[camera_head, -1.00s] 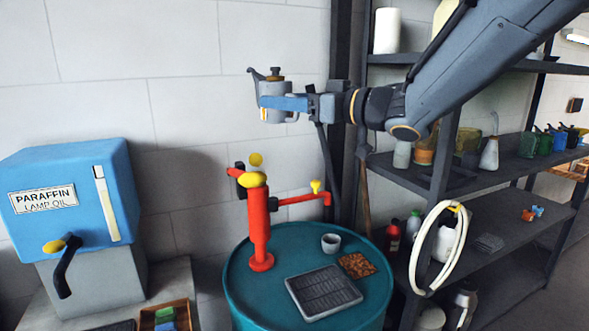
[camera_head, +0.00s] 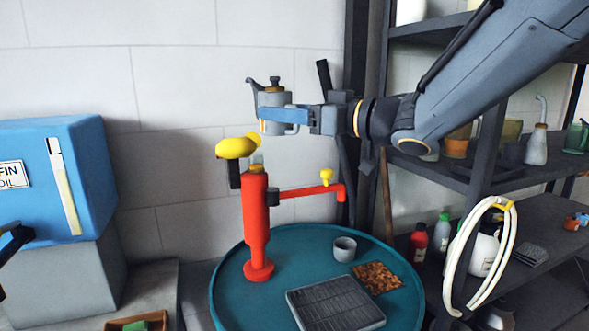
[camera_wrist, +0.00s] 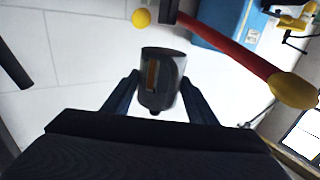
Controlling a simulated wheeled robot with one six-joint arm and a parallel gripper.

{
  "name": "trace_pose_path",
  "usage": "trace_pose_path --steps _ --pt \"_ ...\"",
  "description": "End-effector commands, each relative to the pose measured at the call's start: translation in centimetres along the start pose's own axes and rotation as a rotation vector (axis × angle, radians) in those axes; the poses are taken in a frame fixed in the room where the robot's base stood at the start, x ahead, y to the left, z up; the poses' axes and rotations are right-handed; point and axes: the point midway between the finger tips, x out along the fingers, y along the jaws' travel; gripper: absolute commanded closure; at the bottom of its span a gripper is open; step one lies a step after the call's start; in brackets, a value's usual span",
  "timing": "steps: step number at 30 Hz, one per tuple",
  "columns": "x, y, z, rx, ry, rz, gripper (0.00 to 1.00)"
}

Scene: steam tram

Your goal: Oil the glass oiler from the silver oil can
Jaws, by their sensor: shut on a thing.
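The silver oil can (camera_head: 274,98), a grey can with a side spout and a dark lid knob, is in my gripper (camera_head: 287,115). My gripper is shut on it and holds it roughly upright in the air, in front of the white wall and above the red pump in the head view. In the wrist view the can (camera_wrist: 162,72) sits between both fingers (camera_wrist: 160,97), which partly hide its sides.
A red hand pump (camera_head: 256,225) with yellow knobs stands on a teal drum (camera_head: 232,300), close below the can. A grey cup (camera_head: 344,249) is on the drum. A dark shelf (camera_head: 545,210) with bottles is at right, a blue tank (camera_head: 85,165) at left.

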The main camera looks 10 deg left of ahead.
Motion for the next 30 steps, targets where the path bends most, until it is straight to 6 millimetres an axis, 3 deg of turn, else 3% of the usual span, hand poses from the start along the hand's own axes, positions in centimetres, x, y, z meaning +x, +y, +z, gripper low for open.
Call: trace_pose_path --steps 1,3,9,30 --pt "0.1 0.4 2.2 0.000 0.001 0.001 0.88" --pt "0.1 0.7 3.9 0.001 0.001 0.005 0.88" --pt "-0.1 1.2 7.2 0.000 0.002 0.011 0.88" --pt "-0.8 1.0 9.4 0.031 -0.152 0.013 0.88"
